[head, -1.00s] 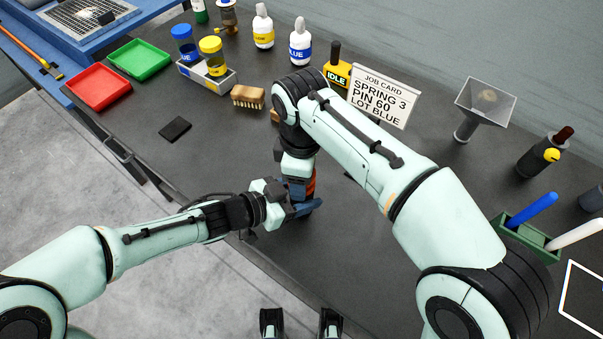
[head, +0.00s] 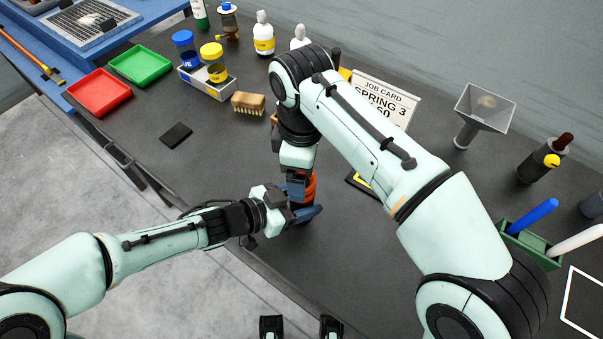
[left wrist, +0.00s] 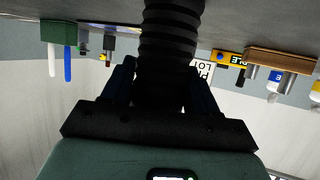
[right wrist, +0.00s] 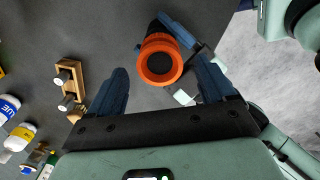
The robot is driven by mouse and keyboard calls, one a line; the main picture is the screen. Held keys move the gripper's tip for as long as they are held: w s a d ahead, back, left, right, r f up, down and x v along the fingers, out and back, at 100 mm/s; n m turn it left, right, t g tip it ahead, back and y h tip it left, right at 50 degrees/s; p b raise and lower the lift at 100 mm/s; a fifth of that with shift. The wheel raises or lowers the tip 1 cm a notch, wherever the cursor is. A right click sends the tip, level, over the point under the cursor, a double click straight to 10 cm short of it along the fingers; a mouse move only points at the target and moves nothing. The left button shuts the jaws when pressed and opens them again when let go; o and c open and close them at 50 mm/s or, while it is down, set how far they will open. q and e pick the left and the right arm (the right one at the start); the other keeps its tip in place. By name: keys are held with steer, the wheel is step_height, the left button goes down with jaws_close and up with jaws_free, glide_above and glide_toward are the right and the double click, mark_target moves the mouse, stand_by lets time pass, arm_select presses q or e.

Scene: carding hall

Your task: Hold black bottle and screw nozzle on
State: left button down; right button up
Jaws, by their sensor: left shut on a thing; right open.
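The black bottle (left wrist: 172,45) has a ribbed body and stands upright between the fingers of my left gripper (left wrist: 165,75), which is shut on it. In the right wrist view its top shows an orange ring (right wrist: 160,60) around a dark round centre. I cannot tell whether this ring is the nozzle or part of the bottle. My right gripper (right wrist: 164,76) is open and above the bottle, its fingers apart on either side of the orange top. In the head view my right arm and gripper partly hide the bottle (head: 304,218).
A wooden stand with two metal-and-black fittings (right wrist: 68,84) is near the bottle. A job card (head: 388,98), a grey funnel (head: 485,105), another dark bottle (head: 540,160) and a green pen holder (head: 528,243) stand to the right. Bare table (head: 220,165) lies left of the bottle.

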steer(key=shift+c, duration=0.5)
steer(key=n, duration=0.3)
steer(key=shift+a+r, duration=0.1)
steer(key=shift+a, duration=0.3)
steer(key=n, duration=0.3)
steer(key=shift+a+r+n, duration=0.15)
steer(key=shift+r+n, duration=0.1)
steer(key=shift+n, duration=0.05)
steer(key=n, duration=0.2)
steer(key=shift+r+n, duration=0.4)
steer(key=r+n, duration=0.1)
steer(key=d+r+n, duration=0.1)
steer(key=n, duration=0.1)
steer(key=shift+n, duration=0.3)
steer(key=shift+f, duration=4)
